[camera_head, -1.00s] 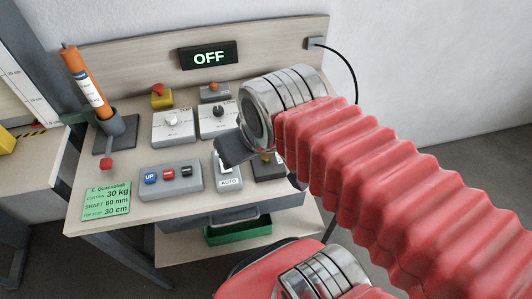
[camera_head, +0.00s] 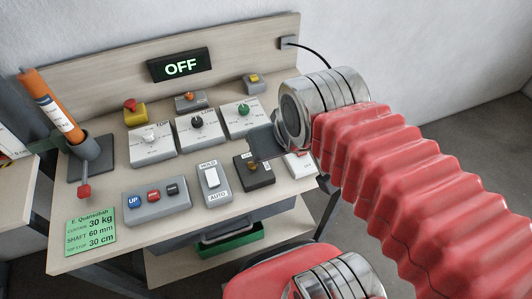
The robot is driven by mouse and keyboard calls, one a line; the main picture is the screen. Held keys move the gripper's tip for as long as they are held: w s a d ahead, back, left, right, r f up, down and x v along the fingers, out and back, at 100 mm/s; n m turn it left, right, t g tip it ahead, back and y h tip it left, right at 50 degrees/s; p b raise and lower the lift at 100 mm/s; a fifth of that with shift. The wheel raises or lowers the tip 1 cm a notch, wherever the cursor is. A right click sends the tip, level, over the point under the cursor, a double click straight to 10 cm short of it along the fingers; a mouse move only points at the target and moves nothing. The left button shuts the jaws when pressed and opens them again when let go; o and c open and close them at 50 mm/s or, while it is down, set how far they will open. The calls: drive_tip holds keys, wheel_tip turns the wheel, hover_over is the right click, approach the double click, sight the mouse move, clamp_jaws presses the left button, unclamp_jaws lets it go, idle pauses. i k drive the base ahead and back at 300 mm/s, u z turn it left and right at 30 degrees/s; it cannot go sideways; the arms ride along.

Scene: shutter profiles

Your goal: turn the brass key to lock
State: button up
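The brass key (camera_head: 252,165) sits on a dark switch box (camera_head: 258,177) at the front right of the panel table; it is small, and its exact angle is hard to read. Part of a label shows beside it. My gripper (camera_head: 266,143) shows as a dark grey piece at the end of my red-sleeved arm, just above and behind the key box. It looks apart from the key. Its fingers are mostly hidden behind the wrist, so I cannot see whether they are open or shut.
A HOLD/AUTO rocker switch (camera_head: 211,182) stands left of the key box, and a button box (camera_head: 156,199) further left. Dial boxes (camera_head: 198,129) stand behind. A display (camera_head: 179,65) reads OFF. A green card (camera_head: 90,231) lies front left.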

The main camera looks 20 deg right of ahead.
sight(250, 165)
drive_tip(key=z, duration=0.45)
drive_tip(key=k, duration=0.95)
drive_tip(key=u, duration=0.95)
drive_tip(key=i, duration=1)
drive_tip(key=u, duration=0.05)
